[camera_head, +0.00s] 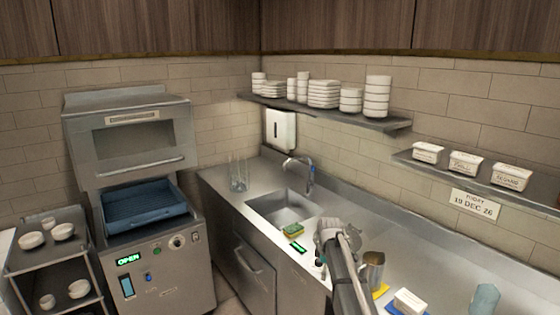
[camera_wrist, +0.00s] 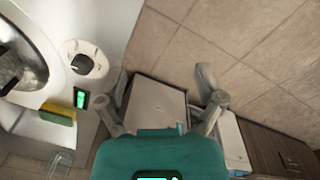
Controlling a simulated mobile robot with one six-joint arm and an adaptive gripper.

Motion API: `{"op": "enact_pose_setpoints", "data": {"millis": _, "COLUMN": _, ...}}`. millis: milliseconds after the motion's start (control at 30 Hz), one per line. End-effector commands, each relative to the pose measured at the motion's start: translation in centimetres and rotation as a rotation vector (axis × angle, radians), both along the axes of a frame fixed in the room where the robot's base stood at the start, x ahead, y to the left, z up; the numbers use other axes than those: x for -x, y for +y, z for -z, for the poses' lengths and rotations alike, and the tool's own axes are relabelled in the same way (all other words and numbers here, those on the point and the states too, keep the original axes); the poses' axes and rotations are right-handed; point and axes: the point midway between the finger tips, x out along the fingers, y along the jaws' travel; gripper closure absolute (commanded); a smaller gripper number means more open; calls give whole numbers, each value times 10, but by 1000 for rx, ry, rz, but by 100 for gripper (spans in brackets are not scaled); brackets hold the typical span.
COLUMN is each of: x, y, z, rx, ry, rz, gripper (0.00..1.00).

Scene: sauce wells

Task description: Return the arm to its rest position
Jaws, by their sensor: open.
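My gripper (camera_head: 328,238) is at the end of my arm above the steel counter, to the right of the sink, in the head view. In the wrist view my gripper (camera_wrist: 164,92) shows its two fingers spread wide apart, with nothing held between them. A pale grey boxy shape lies beyond the fingers; I cannot tell what it is. The fingertips are small and partly unclear in the head view.
The sink (camera_head: 282,208), faucet (camera_head: 310,175) and green-yellow sponge (camera_head: 293,230) are close by. A metal jug (camera_head: 372,270) and white tub (camera_head: 409,301) stand right of my arm. Shelves (camera_head: 330,114) hold stacked dishes. The dishwasher (camera_head: 145,250) stands open at left.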

Motion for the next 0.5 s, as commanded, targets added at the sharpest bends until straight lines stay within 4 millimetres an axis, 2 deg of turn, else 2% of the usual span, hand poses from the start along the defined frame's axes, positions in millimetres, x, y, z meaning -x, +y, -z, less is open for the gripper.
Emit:
{"op": "enact_pose_setpoints", "data": {"millis": 333, "x": 48, "y": -2, "z": 18, "rx": -10, "ry": 5, "rz": 181, "gripper": 13}}
{"op": "enact_pose_setpoints", "data": {"millis": 500, "x": 87, "y": -3, "z": 32, "rx": -18, "ry": 10, "rz": 332, "gripper": 13}}
